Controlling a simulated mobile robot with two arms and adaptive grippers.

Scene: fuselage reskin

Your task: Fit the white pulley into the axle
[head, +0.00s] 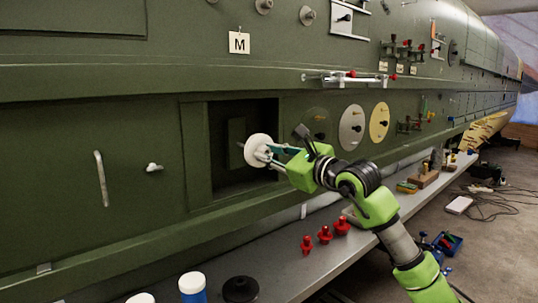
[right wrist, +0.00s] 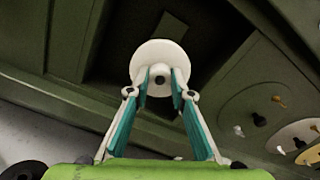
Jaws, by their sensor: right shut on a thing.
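The white pulley (head: 257,148) is a round white disc held in front of the dark square opening in the green fuselage wall. My right gripper (head: 272,153) is shut on it, with its arm coming in from the lower right. In the right wrist view, the pulley (right wrist: 158,55) sits between the teal fingertips (right wrist: 161,82), its disc facing the dark recess. A dark hole or stub shows at its middle. I cannot make out the axle clearly; the pulley and the shadow cover that area. My left gripper is not in view.
The opening (head: 225,165) has a raised green frame. Round discs (head: 352,128) are to the right. A grey bench (head: 290,270) below holds red parts (head: 325,235) and bottles (head: 192,288).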

